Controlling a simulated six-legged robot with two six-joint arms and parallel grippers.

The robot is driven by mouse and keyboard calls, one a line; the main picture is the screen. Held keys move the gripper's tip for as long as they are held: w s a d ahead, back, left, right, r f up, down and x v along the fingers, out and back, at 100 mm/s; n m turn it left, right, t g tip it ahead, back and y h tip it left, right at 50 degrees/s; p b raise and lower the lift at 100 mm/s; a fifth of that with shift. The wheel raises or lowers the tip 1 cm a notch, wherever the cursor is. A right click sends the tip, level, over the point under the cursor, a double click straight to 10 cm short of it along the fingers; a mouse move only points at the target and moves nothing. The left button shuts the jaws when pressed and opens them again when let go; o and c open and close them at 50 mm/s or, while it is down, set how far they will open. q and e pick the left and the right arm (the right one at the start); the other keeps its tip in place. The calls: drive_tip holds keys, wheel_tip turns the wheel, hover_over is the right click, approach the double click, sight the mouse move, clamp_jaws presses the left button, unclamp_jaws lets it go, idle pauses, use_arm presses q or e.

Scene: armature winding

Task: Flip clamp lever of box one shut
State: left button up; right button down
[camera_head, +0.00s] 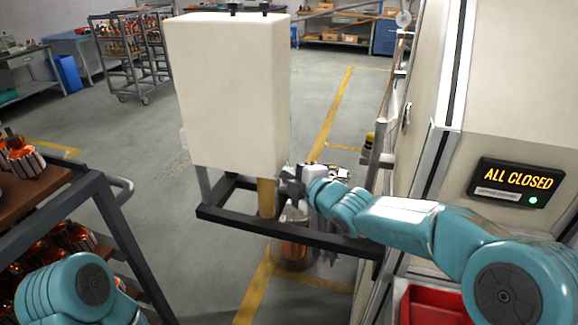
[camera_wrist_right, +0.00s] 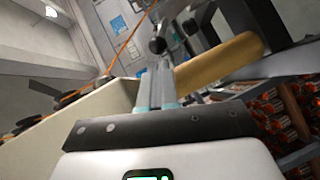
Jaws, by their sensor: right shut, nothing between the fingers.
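A large cream box (camera_head: 228,90) stands on a black frame (camera_head: 330,238) at the centre of the head view; I see no number on it. A tan post (camera_head: 266,197) is under its lower right corner; it also shows in the wrist view (camera_wrist_right: 225,62). My right gripper (camera_head: 289,181) is beside this post, shut and empty; its fingers show in the wrist view (camera_wrist_right: 156,86). A black knob (camera_wrist_right: 157,45) is just beyond the fingertips; I cannot tell whether it belongs to the clamp lever or touches them. My left gripper is out of view.
A panel (camera_head: 514,183) on the right wall reads "ALL CLOSED" with a green light. A cart rail (camera_head: 130,235) with copper-wound armatures (camera_head: 22,158) is at the left. A red bin (camera_head: 435,307) is at lower right. The floor behind the box is mostly clear.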

drive_tip(key=shift+w+f, duration=0.1)
drive_tip(key=shift+w, duration=0.15)
drive_tip(key=shift+d, duration=0.1)
drive_tip(key=shift+w+d+r+p, duration=0.15)
drive_tip(key=shift+w+r+p, duration=0.3)
drive_tip(key=shift+w+p, duration=0.15)
drive_tip(key=b+v, duration=0.2)
drive_tip(key=v, duration=0.5)
drive_tip(key=shift+s, duration=0.2)
drive_tip(key=shift+d+r, duration=0.1)
drive_tip(key=shift+d, duration=0.1)
